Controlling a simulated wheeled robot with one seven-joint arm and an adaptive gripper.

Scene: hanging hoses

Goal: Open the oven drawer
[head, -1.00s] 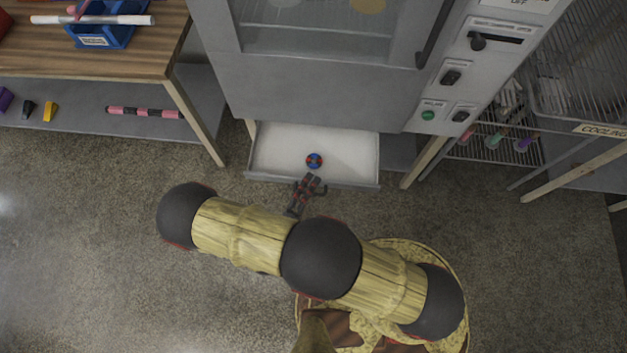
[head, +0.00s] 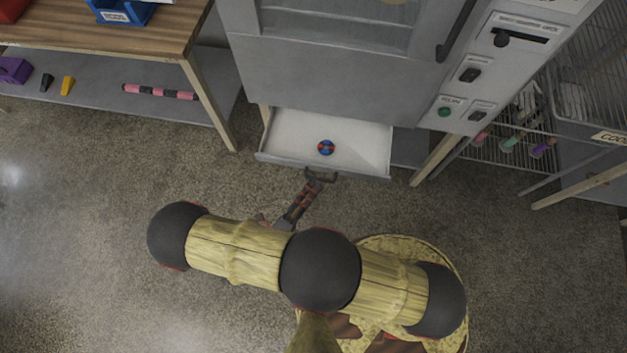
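The oven drawer (head: 281,137) is a white-floored tray below the grey oven (head: 330,75). It stands pulled out, with its inside exposed. A small blue and red round object (head: 326,147) lies in it. My gripper (head: 321,174) is at the outer side of the drawer's front edge, near its middle. The picture is too small to tell whether the fingers touch the front or are open or shut. Any handle on the drawer front cannot be made out.
A wooden table (head: 160,35) with a lower shelf stands at the left. A control panel (head: 470,80) is on the oven's right, and a wire rack (head: 500,145) stands further right. The speckled floor in front of the drawer is clear apart from my own body.

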